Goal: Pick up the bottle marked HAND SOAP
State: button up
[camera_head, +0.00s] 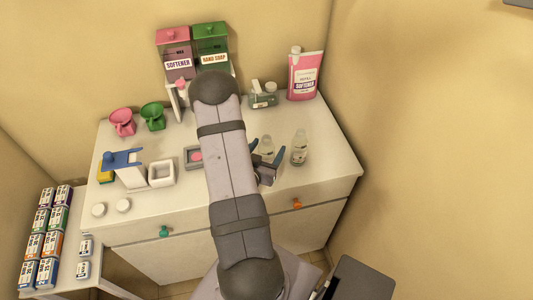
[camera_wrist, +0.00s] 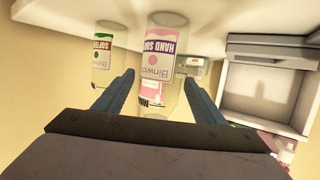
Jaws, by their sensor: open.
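The clear bottle marked HAND SOAP (camera_wrist: 162,48) stands on the counter, with a white and purple label that shows in the wrist view. It is close ahead of my gripper (camera_wrist: 159,78), in line with the gap between the two blue fingers. The fingers are apart, one on each side of the bottle in the picture; I cannot tell how deep it sits between them. In the head view the bottle (camera_head: 267,143) shows between the fingers of my gripper (camera_head: 266,152), its lower part hidden by the gripper.
A similar clear bottle with a SOFTENER label (camera_head: 299,148) stands close to the right. A pink softener pouch (camera_head: 304,78) and green and pink dispenser boxes (camera_head: 209,45) stand at the back.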

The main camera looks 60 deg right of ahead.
jog(key=shift+p+x, duration=0.45)
jog(key=shift+x, duration=1.05)
jog(key=c, duration=1.1)
jog(key=shift+r, duration=0.25)
jog(key=shift+r+b, duration=0.9)
jog(key=shift+r, duration=3.9)
